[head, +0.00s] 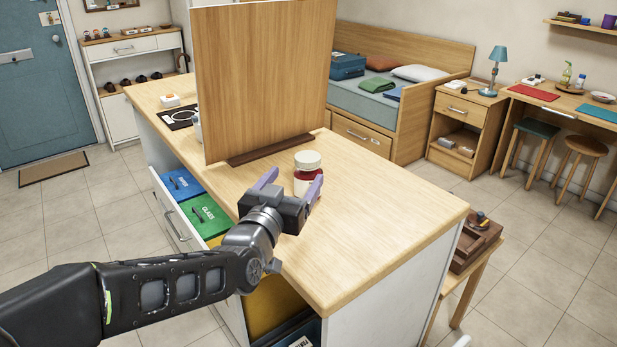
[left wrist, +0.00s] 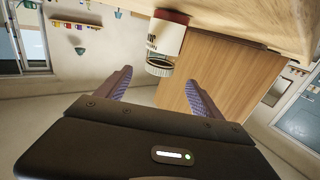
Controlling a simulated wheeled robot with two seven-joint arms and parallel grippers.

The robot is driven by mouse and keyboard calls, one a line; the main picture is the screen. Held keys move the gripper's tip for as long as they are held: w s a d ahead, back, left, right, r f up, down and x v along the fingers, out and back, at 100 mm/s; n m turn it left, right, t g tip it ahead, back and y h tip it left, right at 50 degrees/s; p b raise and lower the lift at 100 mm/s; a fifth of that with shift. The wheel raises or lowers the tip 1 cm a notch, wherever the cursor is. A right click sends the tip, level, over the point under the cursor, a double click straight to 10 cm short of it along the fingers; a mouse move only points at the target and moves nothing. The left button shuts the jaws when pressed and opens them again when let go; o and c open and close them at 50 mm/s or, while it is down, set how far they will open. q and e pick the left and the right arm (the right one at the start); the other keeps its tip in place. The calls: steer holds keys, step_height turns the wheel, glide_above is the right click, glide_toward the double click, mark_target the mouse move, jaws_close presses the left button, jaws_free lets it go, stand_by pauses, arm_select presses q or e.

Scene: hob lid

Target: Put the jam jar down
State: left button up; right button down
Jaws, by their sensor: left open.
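The jam jar (head: 307,174), with a pale lid, a white label and red showing, stands upright on the wooden counter (head: 375,215), in front of the tall wooden panel (head: 265,80). My left gripper (head: 290,183) is open and empty, its purple fingers pointing at the jar. In the left wrist view, where the scene appears turned over, the jar (left wrist: 168,36) lies just beyond and between the open fingertips (left wrist: 158,78). The right finger hides part of the jar's lower side in the head view. My right gripper is not in view.
The panel stands upright in a dark wooden base (head: 270,150) behind the jar. An open drawer with blue and green bins (head: 210,216) is at the counter's left side. The counter's front right is clear. A small wooden stand with a brown box (head: 474,243) is beyond its right end.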

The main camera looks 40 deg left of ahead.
mark_target(303, 166)
arm_select(q)
steer(key=shift+r+p+x, duration=0.15)
steer(key=shift+p+x, duration=0.55)
steer(key=shift+p, duration=0.4)
steer(key=shift+r+p+x, duration=0.1)
steer(key=shift+p+x, duration=0.6)
steer(key=shift+p, duration=0.4)
steer(key=shift+f+b+x, duration=0.25)
steer(key=shift+b+x, duration=0.05)
steer(key=shift+x, duration=0.9)
steer(key=shift+w+a, duration=0.1)
steer(key=shift+w, duration=0.1)
steer(key=x, duration=0.6)
steer(key=shift+p, duration=0.35)
steer(key=shift+c, duration=0.6)
jaws_close()
